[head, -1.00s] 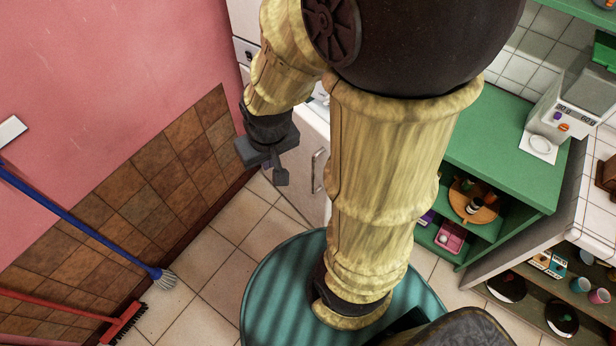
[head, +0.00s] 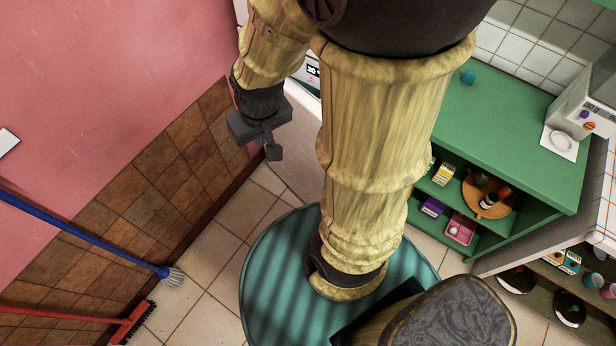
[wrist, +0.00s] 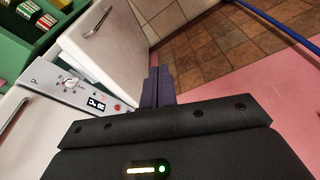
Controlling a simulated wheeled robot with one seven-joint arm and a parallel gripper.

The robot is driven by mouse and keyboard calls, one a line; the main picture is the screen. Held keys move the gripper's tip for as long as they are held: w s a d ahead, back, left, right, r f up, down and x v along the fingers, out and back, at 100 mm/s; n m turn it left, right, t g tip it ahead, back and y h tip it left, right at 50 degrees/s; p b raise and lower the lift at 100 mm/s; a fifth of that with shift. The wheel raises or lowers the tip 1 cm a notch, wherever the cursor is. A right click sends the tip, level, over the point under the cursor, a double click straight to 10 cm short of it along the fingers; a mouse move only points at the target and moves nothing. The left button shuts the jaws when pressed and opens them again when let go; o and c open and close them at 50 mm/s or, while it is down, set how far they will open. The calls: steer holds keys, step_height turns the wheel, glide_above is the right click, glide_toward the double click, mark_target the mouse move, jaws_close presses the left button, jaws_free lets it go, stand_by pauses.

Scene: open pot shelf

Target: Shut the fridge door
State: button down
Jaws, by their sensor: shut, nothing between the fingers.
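The fridge is white, with a control strip (wrist: 78,88) carrying a knob and a small display. Its white door (wrist: 112,58) with a metal handle (wrist: 99,21) is at the upper left in the wrist view. In the head view the door (head: 303,125) is mostly hidden behind my arm. A white panel (wrist: 22,130) lies on the other side of the strip. I cannot tell how far the door stands open. My gripper (head: 269,146) is shut and empty, beside the door on the pink wall side. Its fingers (wrist: 158,80) show just right of the door; contact is unclear.
The pink wall with brown tiles (head: 150,210) is on the left. A green shelf unit (head: 500,125) is on the right.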

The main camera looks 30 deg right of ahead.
steer(key=shift+r, duration=0.1)
stand_by(0.3)
steer(key=w+d+f+n+g+h+b, duration=0.2)
steer(key=w+f+n+b, duration=0.1)
steer(key=f+b, duration=0.9)
steer(key=w+d+f+n+g+h+b, duration=0.2)
steer(key=f+n+b, duration=0.3)
steer(key=f+b, duration=0.7)
steer(key=w+d+f+n+g+h+b, duration=0.2)
steer(key=w+d+f+n+h+b, duration=0.2)
steer(key=f+b, duration=0.8)
step_height(320, 180, down, 7)
steer(key=shift+w+d+r+n, duration=0.15)
steer(key=shift+w+n, duration=0.1)
steer(key=shift+n, duration=0.25)
